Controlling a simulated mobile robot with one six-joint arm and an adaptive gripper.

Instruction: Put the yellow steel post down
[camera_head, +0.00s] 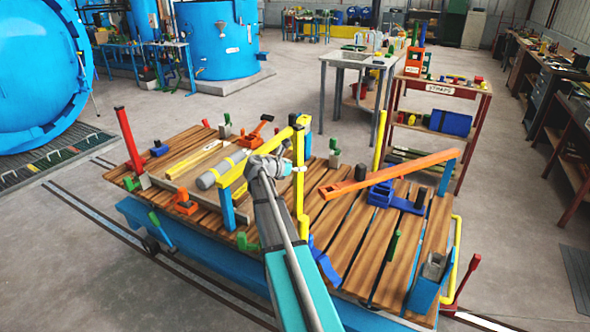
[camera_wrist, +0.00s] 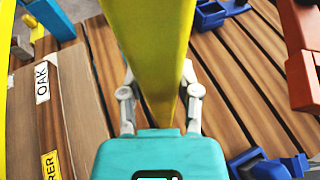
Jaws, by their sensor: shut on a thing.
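The yellow steel post (camera_head: 300,190) stands roughly upright over the middle of the slatted wooden deck (camera_head: 335,235). My gripper (camera_head: 284,169) is at its upper part and is shut on it. In the wrist view the post (camera_wrist: 155,50) fills the gap between the two grey fingers of my gripper (camera_wrist: 160,95).
An orange beam (camera_head: 400,173) slants across the deck's right side above blue clamps (camera_head: 381,193). Labelled boards (camera_wrist: 60,100) lie left of the post. A yellow arm with a grey roll (camera_head: 221,169) is close on the left. Bare slats (camera_head: 365,240) show to the right.

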